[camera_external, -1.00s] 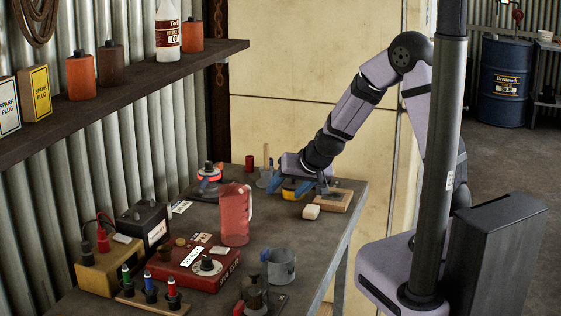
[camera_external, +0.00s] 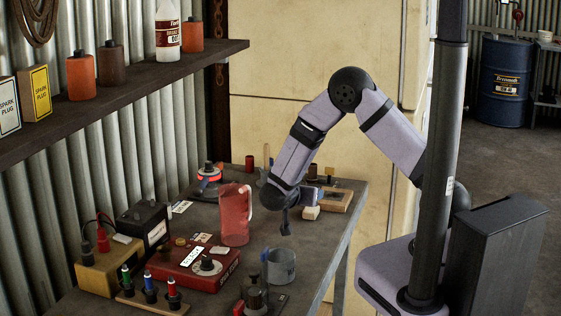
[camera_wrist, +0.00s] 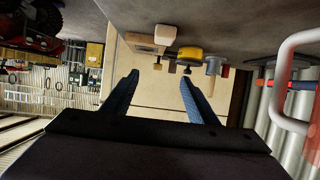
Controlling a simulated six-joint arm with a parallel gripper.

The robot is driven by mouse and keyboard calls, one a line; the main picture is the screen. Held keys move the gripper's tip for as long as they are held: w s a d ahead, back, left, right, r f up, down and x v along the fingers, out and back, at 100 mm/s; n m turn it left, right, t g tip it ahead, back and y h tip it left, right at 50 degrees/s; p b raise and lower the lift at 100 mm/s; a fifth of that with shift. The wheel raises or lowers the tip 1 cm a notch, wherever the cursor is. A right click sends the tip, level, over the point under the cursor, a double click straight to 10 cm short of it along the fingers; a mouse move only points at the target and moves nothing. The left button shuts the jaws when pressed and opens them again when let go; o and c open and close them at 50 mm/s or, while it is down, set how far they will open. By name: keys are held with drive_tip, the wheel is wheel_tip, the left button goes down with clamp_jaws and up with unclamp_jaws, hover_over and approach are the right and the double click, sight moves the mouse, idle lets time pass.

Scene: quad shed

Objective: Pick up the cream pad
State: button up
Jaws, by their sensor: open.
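The cream pad (camera_external: 311,213) is a small pale block lying on the table beside the wooden board (camera_external: 336,201). It also shows near the top of the wrist view (camera_wrist: 165,35), beyond my fingertips. My gripper (camera_external: 287,227) hangs above the table to the left of the pad in the external view, apart from it. In the wrist view its two blue fingers (camera_wrist: 159,79) are spread with nothing between them. Part of my gripper is hidden behind my wrist in the external view.
A red jug (camera_external: 235,214) stands to the left of my gripper, and its pale handle is close in the wrist view (camera_wrist: 280,85). A grey mug (camera_external: 281,266) stands nearer the front. A red box (camera_external: 195,265) lies left. Bare table surrounds the pad's front side.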

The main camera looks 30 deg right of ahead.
drive_tip(key=p, duration=0.1)
approach(309, 211)
drive_tip(key=shift+r+x, duration=0.15)
drive_tip(key=shift+x, duration=0.75)
drive_tip(key=shift+r+x, duration=0.2)
drive_tip(key=shift+x, duration=0.65)
drive_tip(key=shift+w+d, duration=0.1)
drive_tip(key=shift+f, duration=0.45)
drive_tip(key=shift+p+x, duration=0.9)
drive_tip(key=shift+x, duration=1.6)
drive_tip(key=c, duration=1.1)
